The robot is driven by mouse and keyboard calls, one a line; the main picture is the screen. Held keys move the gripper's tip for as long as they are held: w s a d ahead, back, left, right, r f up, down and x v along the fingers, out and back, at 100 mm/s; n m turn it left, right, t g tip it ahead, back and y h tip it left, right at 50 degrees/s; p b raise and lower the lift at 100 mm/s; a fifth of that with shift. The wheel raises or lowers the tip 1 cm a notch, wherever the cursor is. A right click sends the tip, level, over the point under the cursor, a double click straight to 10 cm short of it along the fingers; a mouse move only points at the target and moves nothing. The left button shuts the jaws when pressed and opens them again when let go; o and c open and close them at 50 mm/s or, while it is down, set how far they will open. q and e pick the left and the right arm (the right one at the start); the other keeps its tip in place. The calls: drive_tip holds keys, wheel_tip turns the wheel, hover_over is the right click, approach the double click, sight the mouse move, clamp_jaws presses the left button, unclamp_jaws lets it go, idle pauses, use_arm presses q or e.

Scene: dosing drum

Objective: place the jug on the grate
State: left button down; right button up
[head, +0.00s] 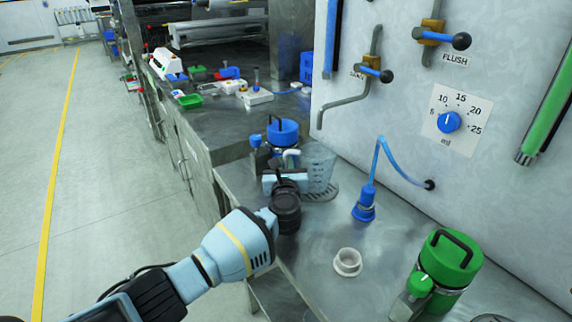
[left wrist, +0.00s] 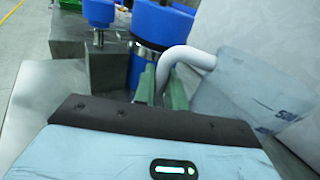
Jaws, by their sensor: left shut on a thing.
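The clear jug (head: 319,168) with blue markings is near the middle of the head view, about upright there. It also shows at the right in the left wrist view (left wrist: 245,95). My left gripper (head: 290,163) is shut on the jug's white handle (left wrist: 190,56), its green fingers (left wrist: 163,88) on either side. The round grate (head: 326,196) shows at the jug's foot, its front and right edge in sight and the rest covered by the jug and gripper. I cannot tell whether the jug touches the grate. My right gripper is out of view.
A blue-lidded drum (head: 282,131) stands close behind my gripper. A blue nozzle on a hose (head: 364,206) is right of the grate. The wall with a dial (head: 449,121) bounds the right.

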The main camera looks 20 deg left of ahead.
use_arm(q)
drive_tip(key=c, duration=1.5)
unclamp_jaws()
drive_tip(key=shift+f, duration=0.1)
drive_tip(key=shift+o, duration=0.2)
drive_tip(key=shift+r, duration=0.2)
drive_tip(key=p+v, duration=0.1)
drive_tip(key=v, duration=1)
drive_tip(key=shift+s+d, duration=0.2)
drive_tip(key=shift+s, duration=0.3)
